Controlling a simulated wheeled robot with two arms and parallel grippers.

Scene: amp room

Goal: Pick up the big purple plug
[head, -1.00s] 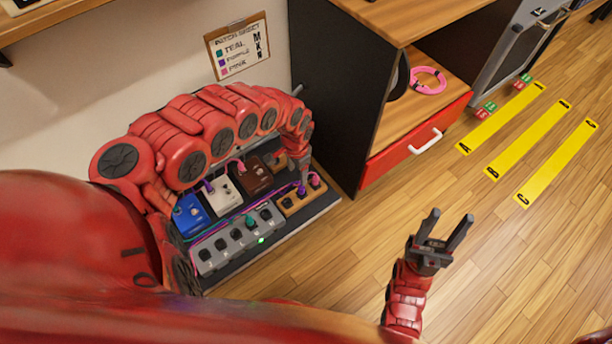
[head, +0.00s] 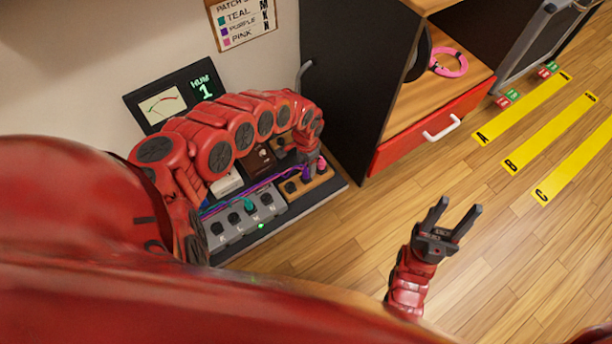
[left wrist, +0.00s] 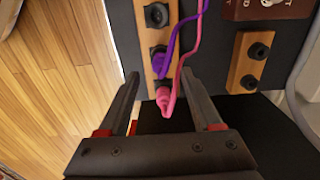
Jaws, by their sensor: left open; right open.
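The purple plug (head: 307,174) stands in a wooden socket strip (head: 291,198) on the pedalboard. In the left wrist view the purple plug (left wrist: 159,61) sits in the strip's middle socket with a purple cable. The pink plug (left wrist: 163,96) is in the adjoining socket, nearer the gripper. My left gripper (left wrist: 160,78) is open, its fingers on either side of the strip, with the pink plug between them and the purple plug just beyond. In the head view my left gripper (head: 310,163) partly hides the plugs. My right gripper (head: 457,208) is open and empty above the floor.
A grey switch strip (head: 240,228) with a teal plug lies beside the wooden strip. A meter panel (head: 175,98) reading "HUM 1" stands behind my left arm. A dark cabinet (head: 345,85) with a red drawer (head: 415,137) stands right of the board.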

